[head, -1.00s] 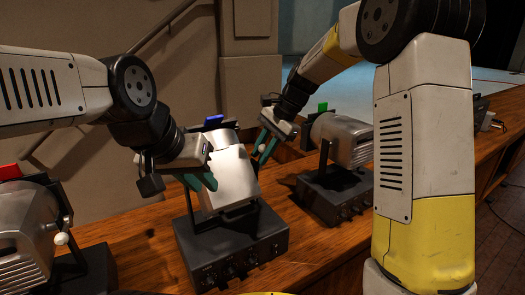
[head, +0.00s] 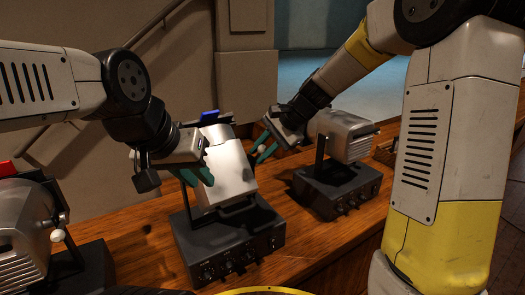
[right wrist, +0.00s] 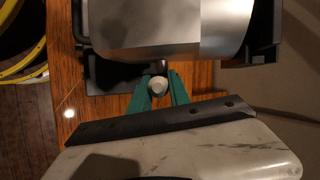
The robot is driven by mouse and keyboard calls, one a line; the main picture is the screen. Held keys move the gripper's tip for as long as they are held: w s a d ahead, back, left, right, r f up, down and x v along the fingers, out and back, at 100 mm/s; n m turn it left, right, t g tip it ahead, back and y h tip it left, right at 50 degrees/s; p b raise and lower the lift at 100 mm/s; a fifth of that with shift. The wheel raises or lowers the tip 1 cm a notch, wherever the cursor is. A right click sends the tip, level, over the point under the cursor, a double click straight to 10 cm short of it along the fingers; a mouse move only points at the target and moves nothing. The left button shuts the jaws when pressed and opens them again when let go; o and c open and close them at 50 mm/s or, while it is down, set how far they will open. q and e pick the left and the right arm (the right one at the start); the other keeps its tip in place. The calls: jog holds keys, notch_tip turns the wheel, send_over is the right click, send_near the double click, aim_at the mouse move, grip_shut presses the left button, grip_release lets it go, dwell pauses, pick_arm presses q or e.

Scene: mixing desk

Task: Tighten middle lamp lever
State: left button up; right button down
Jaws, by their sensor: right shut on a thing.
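The middle lamp (head: 228,168) is a silver housing with a blue tag (head: 209,116) on top, held in a dark yoke on a black base (head: 230,243) with knobs. Its lever has a pale round knob on the right side. My right gripper (head: 264,154) is at that side, its green fingers shut on the lever knob (right wrist: 158,86), which shows between the fingertips in the right wrist view. My left gripper (head: 200,177) has its green fingers at the lamp's left side, overlapping the housing edge. Whether they grip anything is unclear.
A lamp with a red tag (head: 7,168) stands at the left edge, its pale lever knob (head: 57,235) facing the middle lamp. Another silver lamp (head: 345,133) stands right of my right gripper. Bare wooden desk (head: 317,233) shows between the bases.

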jog(key=c, duration=1.2)
grip_release()
jog(key=shift+c, duration=0.2)
jog(key=v, duration=0.7)
jog(key=shift+d+r, duration=0.3)
